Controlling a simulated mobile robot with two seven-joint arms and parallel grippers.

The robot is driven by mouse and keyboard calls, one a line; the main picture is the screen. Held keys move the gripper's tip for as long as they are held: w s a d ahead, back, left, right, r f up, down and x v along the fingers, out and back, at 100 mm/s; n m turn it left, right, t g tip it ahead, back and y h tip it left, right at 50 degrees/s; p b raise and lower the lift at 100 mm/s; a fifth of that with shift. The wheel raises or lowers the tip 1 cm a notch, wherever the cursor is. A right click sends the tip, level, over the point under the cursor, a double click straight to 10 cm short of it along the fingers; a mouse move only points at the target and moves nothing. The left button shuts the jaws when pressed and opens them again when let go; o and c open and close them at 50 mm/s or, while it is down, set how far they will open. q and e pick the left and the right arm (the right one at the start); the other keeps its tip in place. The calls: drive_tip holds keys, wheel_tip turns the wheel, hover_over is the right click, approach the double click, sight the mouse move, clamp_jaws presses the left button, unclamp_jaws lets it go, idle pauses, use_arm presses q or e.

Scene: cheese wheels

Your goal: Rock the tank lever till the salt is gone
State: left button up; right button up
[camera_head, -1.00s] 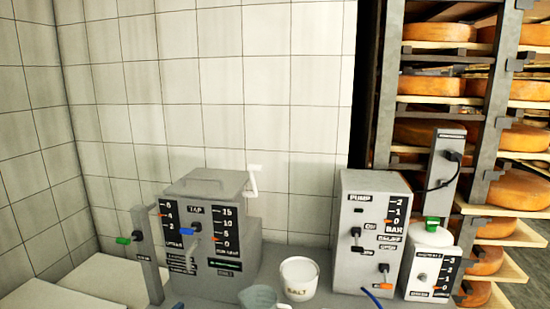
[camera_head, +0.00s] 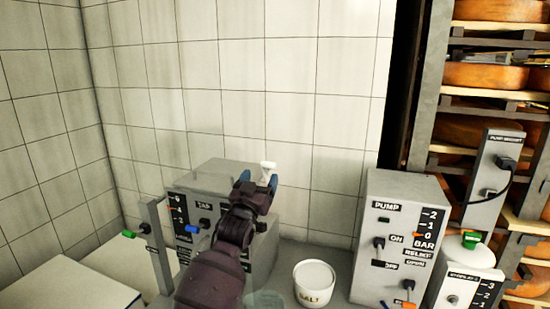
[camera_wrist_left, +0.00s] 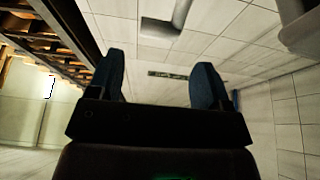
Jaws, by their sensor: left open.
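The grey tank (camera_head: 215,178), a box with a lid and TAP panel, stands at the left of the bench. Its white lever (camera_head: 268,166) rises at the right side; only its top shows, the rest being behind my gripper. My left gripper (camera_head: 258,180) is open, its blue fingertips right at the lever's top in the picture. I cannot tell whether they touch it. In the left wrist view the two fingers (camera_wrist_left: 158,80) stand apart with nothing clearly between them; a pale L-shaped bar (camera_wrist_left: 178,20) shows beyond. The salt inside the tank is not visible. My right gripper is not in view.
A white SALT tub (camera_head: 313,285) and a clear jug (camera_head: 265,300), partly cut off, stand right of my arm. The grey PUMP box (camera_head: 400,195) is farther right, beside a white container with a green knob (camera_head: 470,240). Cheese racks (camera_head: 430,110) stand behind at right.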

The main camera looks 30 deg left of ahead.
sight(268, 165)
use_arm(q)
drive_tip(key=x, duration=0.8)
drive_tip(key=shift+w+d+f, duration=0.1)
drive_tip(key=shift+w+f, duration=0.05)
drive_tip(key=shift+w, duration=0.45)
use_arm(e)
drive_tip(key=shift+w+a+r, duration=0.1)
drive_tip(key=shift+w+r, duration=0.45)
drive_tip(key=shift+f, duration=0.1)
